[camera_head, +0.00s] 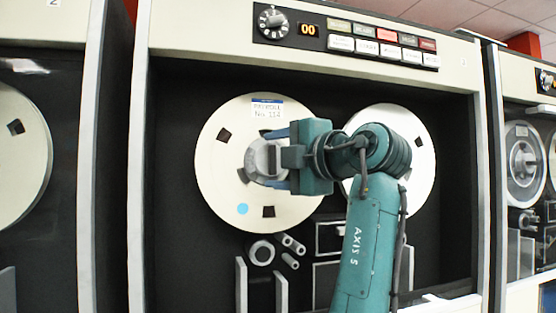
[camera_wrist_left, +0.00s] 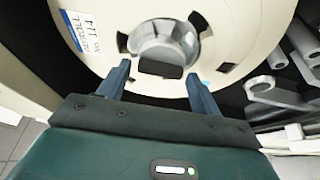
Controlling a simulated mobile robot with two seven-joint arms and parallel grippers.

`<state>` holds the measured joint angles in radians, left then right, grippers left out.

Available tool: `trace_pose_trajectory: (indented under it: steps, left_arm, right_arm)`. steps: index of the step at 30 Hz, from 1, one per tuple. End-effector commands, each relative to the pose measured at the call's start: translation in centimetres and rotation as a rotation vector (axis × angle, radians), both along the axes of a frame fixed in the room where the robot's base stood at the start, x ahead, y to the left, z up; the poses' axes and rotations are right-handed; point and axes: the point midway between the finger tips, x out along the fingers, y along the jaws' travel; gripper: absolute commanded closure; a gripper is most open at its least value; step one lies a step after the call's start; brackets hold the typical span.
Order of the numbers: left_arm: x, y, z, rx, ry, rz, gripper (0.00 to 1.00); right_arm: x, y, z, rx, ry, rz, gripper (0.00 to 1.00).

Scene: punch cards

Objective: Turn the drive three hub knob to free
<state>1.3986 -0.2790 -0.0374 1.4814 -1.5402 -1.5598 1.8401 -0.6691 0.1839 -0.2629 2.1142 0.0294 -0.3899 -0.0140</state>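The centre tape drive cabinet (camera_head: 470,120) holds two cream reels. The left reel (camera_head: 222,175) has a grey hub knob (camera_head: 260,160) at its centre. In the left wrist view the hub knob (camera_wrist_left: 160,42) is a round grey disc with a dark block at its near edge. My left gripper (camera_head: 270,157) is in front of the left reel, partly hiding the knob. In the left wrist view the left gripper (camera_wrist_left: 158,72) is open, with one blue finger on each side below the knob. I cannot tell whether they touch it. My right gripper is not in view.
The right reel (camera_head: 410,160) sits behind my arm. Rollers (camera_head: 290,243) lie below the reels. Other drives stand left (camera_head: 20,150) and right (camera_head: 522,160).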

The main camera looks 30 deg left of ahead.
Motion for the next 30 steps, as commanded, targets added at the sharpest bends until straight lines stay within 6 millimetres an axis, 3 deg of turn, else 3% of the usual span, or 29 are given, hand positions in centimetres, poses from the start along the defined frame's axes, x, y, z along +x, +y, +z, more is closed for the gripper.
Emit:
trace_pose_trajectory:
  steps: [9, 13, 24, 30]
  left_arm:
    - [0.0, -0.1, 0.0, 0.001, 0.001, -0.001, 0.29]
    - [-0.3, -1.1, 0.0, 0.002, 0.000, -0.003, 0.29]
    - [-2.7, -8.4, 0.0, 0.004, -0.001, -0.003, 0.29]
    - [-3.7, -11.4, 0.2, 0.003, -0.002, 0.000, 0.29]
  right_arm:
    - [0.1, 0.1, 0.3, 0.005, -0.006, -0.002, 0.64]
    - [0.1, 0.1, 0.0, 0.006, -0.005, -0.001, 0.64]
    - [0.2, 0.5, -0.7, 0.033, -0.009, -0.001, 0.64]
    - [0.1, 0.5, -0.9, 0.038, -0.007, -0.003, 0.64]
